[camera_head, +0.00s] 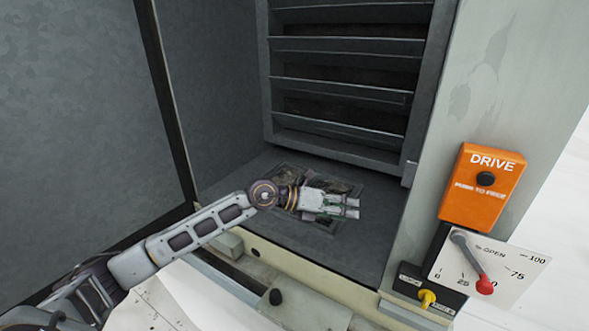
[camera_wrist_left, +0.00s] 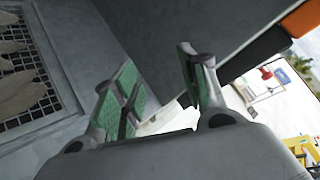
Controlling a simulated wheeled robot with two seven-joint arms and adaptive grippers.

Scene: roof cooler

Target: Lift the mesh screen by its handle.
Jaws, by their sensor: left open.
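The mesh screen (camera_head: 340,187) is set in the grey floor of the open housing, with brownish leaf-like debris on it. Part of it also shows at the left edge of the left wrist view (camera_wrist_left: 42,108) as a wire grid in a grey frame. My left gripper (camera_head: 352,208) reaches over the screen from the left and covers much of it. In the left wrist view my left gripper (camera_wrist_left: 158,65) is open, its green-padded fingers apart with nothing between them. The screen's handle cannot be made out. My right gripper is not in view.
Slatted louvres (camera_head: 345,87) stand behind the screen, and a grey panel (camera_head: 80,100) at the left. At the right are an orange drive box (camera_head: 483,200) and a dial plate with a red-tipped lever (camera_head: 484,284). A pale sill (camera_head: 290,292) runs along the front.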

